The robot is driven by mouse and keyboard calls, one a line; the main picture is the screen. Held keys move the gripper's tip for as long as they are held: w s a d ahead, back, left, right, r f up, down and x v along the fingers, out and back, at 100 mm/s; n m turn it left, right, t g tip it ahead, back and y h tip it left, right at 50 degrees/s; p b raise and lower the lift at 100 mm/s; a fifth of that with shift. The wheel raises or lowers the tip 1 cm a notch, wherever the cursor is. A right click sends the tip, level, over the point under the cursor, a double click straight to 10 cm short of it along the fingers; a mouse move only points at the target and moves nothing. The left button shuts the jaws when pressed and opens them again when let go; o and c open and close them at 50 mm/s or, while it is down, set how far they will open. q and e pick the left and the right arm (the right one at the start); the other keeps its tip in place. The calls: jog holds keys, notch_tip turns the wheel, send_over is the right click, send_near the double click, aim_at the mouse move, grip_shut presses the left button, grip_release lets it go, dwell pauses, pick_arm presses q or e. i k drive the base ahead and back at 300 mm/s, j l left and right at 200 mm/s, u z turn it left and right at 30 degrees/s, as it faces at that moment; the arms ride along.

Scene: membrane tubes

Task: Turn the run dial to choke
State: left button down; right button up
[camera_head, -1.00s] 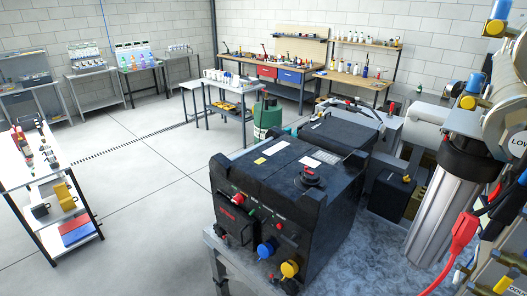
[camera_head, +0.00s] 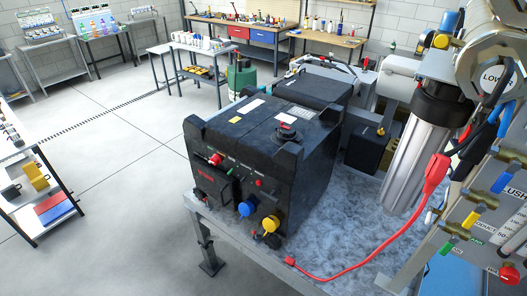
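A black boxy generator (camera_head: 262,150) stands on a grey speckled table (camera_head: 345,235) in the middle of the view. Its front panel carries a red knob (camera_head: 216,159) at the upper left, a small red button (camera_head: 259,183), a blue round cap (camera_head: 248,208) and a yellow round cap (camera_head: 270,223). Neither of my grippers shows.
A red cable (camera_head: 370,260) lies on the table right of the generator. A silver filter housing (camera_head: 420,150) and a valve panel (camera_head: 480,210) stand at the right. A second black case (camera_head: 310,90) sits behind.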

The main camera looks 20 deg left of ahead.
aim_at(216, 160)
jog(key=u, duration=1.3)
